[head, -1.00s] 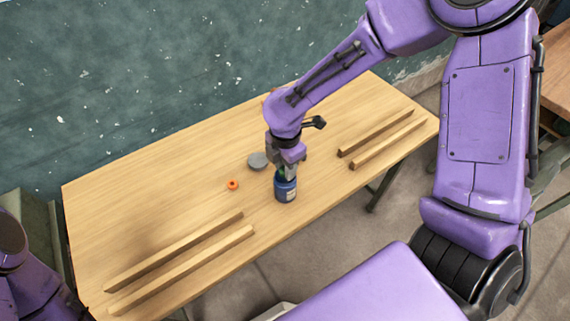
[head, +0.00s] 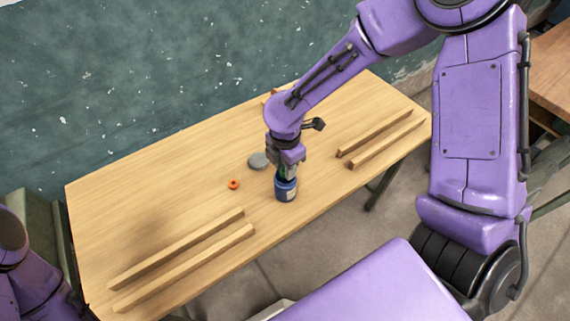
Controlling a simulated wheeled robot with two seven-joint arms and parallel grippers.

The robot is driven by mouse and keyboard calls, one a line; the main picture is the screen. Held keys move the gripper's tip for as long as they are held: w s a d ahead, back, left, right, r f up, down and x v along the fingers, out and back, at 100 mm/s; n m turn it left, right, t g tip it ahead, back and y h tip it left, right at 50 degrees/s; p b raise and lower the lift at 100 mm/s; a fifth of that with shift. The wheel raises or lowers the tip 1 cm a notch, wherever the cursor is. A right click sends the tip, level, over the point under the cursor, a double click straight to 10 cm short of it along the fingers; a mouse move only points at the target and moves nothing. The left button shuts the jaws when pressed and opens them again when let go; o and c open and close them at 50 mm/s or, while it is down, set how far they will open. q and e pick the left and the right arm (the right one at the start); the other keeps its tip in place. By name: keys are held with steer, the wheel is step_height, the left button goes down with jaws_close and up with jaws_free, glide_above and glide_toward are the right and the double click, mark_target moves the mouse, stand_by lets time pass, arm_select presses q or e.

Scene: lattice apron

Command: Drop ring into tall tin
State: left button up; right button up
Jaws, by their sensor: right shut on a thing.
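A blue tin (head: 286,191) with a pale label stands upright near the front edge of the table. My right gripper (head: 285,174) points down right at the tin's mouth and is shut on a small green thing. The fingers and the tin's rim hide most of this thing, so I cannot tell its shape or whether it is inside the tin. A small orange ring-like piece (head: 233,184) with a dark centre lies on the table to the left of the tin. My left gripper is out of view; only part of my left arm shows at the lower left.
A grey round disc (head: 258,160) lies behind the tin. Two wooden bars (head: 185,267) lie at the front left of the table (head: 150,190) and two more (head: 385,139) at the right. A reddish thing behind my right arm is mostly hidden. The left middle is clear.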

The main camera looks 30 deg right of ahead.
steer(key=o, duration=1.1)
steer(key=shift+o, duration=0.2)
